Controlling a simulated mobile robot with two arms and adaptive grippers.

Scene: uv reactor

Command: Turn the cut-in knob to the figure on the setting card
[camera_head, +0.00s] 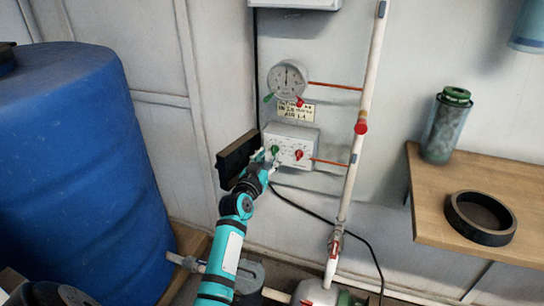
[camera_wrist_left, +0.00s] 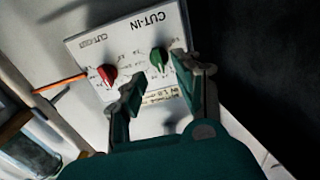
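The control box (camera_head: 308,137) is on the wall with a green knob (camera_head: 275,149) at left and a red knob (camera_head: 299,154) at right. In the left wrist view the green knob (camera_wrist_left: 158,57) is near the "CUT-IN" lettering, and the red knob (camera_wrist_left: 107,75) is to its left. The setting card (camera_head: 294,111) is on the wall above the box; its figures are too small to read surely. My left gripper (camera_head: 269,156) is at the green knob; in the wrist view its fingers (camera_wrist_left: 155,80) are apart, with the knob just beyond the gap. Contact cannot be told. My right gripper is out of view.
A round gauge (camera_head: 288,80) is above the card. A white vertical pipe (camera_head: 354,165) with a red fitting runs right of the box. A blue barrel (camera_head: 85,170) fills the left. A wooden shelf (camera_head: 432,205) at right holds a green-capped canister (camera_head: 445,128) and a black ring (camera_head: 480,218).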

